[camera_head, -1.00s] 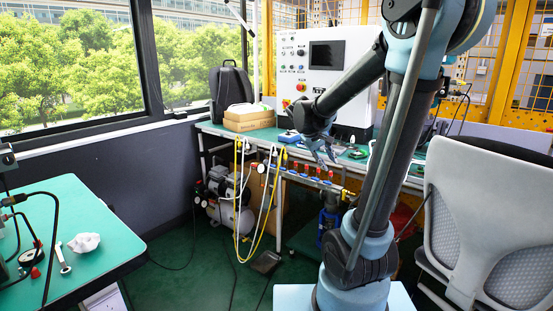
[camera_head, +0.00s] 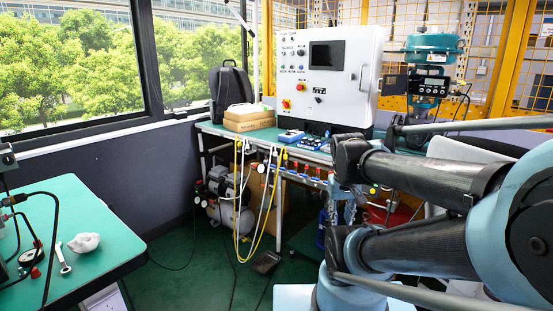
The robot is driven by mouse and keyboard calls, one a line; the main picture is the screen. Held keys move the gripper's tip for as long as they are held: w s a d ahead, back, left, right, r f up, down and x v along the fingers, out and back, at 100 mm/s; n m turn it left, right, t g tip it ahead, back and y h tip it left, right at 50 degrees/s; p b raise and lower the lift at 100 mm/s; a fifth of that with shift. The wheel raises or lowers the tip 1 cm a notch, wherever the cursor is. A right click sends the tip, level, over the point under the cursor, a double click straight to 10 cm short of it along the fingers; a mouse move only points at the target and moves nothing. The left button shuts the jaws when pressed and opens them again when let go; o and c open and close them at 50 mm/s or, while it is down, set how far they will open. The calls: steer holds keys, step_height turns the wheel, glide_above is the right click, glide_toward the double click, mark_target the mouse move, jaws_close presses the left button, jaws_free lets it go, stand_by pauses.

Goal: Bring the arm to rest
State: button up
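My arm is folded low on the right side of the head view, its two dark links lying nearly level and its pale blue elbow at the right edge. My gripper (camera_head: 344,205) hangs below the dark wrist, in front of the workbench's front edge. Its small grey fingers blend into the clutter behind, so their opening is unclear. I see nothing held in it.
The green workbench (camera_head: 222,131) carries a white control cabinet (camera_head: 345,75) and a cardboard box (camera_head: 249,120). A teal valve actuator (camera_head: 433,50) stands behind my arm. A compressor (camera_head: 225,190) and looped hoses sit below. A green table (camera_head: 95,215) stands at left. A chair is mostly hidden.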

steer(key=shift+s+a+f+m+y, duration=0.15)
steer(key=shift+s+a+f+y, duration=0.1)
steer(key=shift+s+f, duration=0.4)
steer(key=shift+s+a+f+m+y, duration=0.15)
steer(key=shift+s+a+f, duration=0.1)
steer(key=shift+s+f, duration=0.35)
steer(key=shift+s+r, duration=0.1)
steer(key=shift+r, duration=0.05)
